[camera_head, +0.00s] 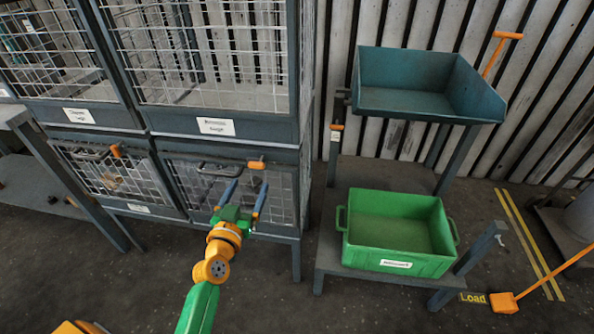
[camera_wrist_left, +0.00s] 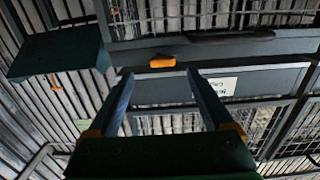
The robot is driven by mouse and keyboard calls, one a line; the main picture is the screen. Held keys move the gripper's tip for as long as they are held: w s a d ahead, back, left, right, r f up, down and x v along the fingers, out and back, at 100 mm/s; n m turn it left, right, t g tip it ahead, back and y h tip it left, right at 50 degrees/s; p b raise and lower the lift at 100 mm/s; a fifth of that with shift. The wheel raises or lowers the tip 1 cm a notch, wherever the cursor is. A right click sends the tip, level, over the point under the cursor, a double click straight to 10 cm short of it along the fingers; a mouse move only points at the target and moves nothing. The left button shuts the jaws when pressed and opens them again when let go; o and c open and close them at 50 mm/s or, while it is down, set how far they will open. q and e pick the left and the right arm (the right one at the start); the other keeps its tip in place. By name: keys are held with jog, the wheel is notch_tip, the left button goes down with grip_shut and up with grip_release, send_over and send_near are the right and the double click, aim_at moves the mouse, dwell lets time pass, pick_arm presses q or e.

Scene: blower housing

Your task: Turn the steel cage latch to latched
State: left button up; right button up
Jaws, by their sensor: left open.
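The steel cage (camera_head: 290,165) has grey frames and wire mesh doors. An orange latch (camera_head: 257,165) sits at the top edge of the lower right door, to the right of a dark handle (camera_head: 216,169). A second orange latch (camera_head: 116,150) is on the lower left door. My left gripper (camera_head: 248,183) is open and empty, its two blue fingers in front of the lower right door, pointing up toward its latch. In the left wrist view an orange latch (camera_wrist_left: 162,62) lies just beyond and between the open fingertips (camera_wrist_left: 160,74); contact is not visible. My right gripper is not in view.
A green bin (camera_head: 400,262) stands on a low shelf at right, below a blue-grey tray (camera_head: 415,85). A grey table (camera_head: 15,115) stands at left. An orange-handled tool (camera_head: 504,302) is at lower right. The floor in front of the cage is clear.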

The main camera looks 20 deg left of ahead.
aim_at(255, 166)
pick_arm(q)
jog(key=x, duration=0.4)
jog(key=b+x, duration=0.1)
jog(key=x, duration=0.1)
jog(key=shift+w+a+r, duration=0.35)
jog(key=shift+a, duration=0.1)
jog(key=shift+w+d, duration=0.1)
jog(key=shift+w, duration=0.1)
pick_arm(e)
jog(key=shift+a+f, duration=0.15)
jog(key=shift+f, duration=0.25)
